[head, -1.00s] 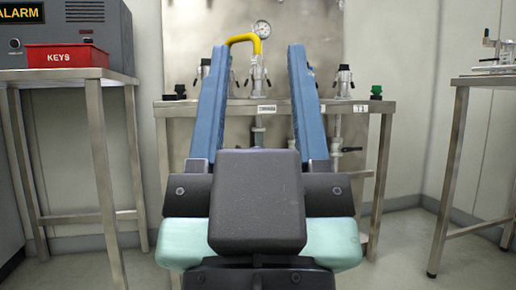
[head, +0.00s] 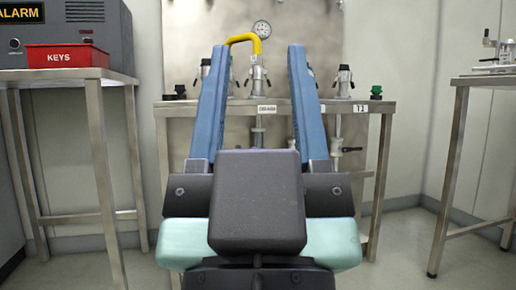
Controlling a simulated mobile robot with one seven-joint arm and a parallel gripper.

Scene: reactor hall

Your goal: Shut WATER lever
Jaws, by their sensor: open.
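A yellow lever handle (head: 243,40) sits on top of the middle valve (head: 258,80) on the steel bench at the back. The handle reaches left from the valve and bends down at its left end, close to the left finger. My gripper (head: 257,52) is open, its two blue fingers apart on either side of the middle valve. I cannot tell whether the fingers touch the handle. A small label (head: 264,109) below the middle valve is too small to read surely, and I see no readable WATER label. The fingers partly hide the bench.
Other valves stand left (head: 204,75) and right (head: 344,80), with a green knob (head: 376,92) at the bench's right end. A gauge (head: 262,28) is behind. A left table holds a red KEYS box (head: 66,57) and an ALARM unit (head: 108,27). A right table (head: 490,80) stands apart.

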